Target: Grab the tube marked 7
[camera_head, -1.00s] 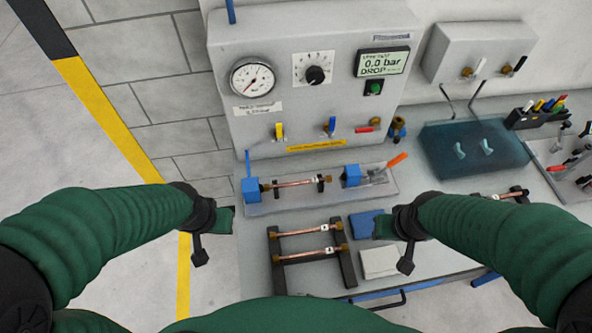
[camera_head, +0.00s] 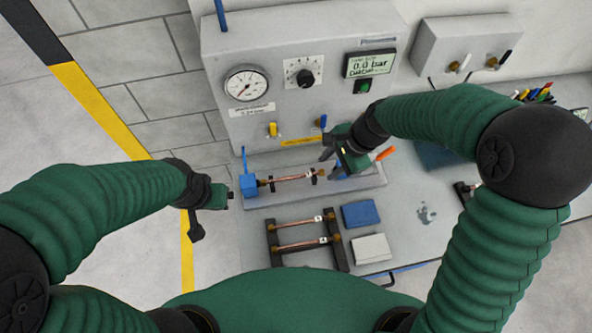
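A copper tube (camera_head: 292,179) with brass ends lies in the test fixture (camera_head: 357,190) below the panel, beside a blue block (camera_head: 249,186). Two more copper tubes, an upper one (camera_head: 290,223) and a lower one (camera_head: 290,246), lie across a dark rack (camera_head: 339,257). Each carries a small white tag, too small for me to read a 7 with certainty. My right gripper (camera_head: 332,158) appears open, above the right end of the fixture, just past the fixture tube's right end. My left gripper (camera_head: 228,196) is left of the fixture, holding nothing visible; its fingers are unclear.
The panel (camera_head: 230,40) with gauge, knob and display stands behind the fixture. A blue block (camera_head: 360,213) and a white block (camera_head: 371,248) lie right of the rack. An orange handle (camera_head: 386,153) sticks up by my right gripper. My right arm covers much of the right bench.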

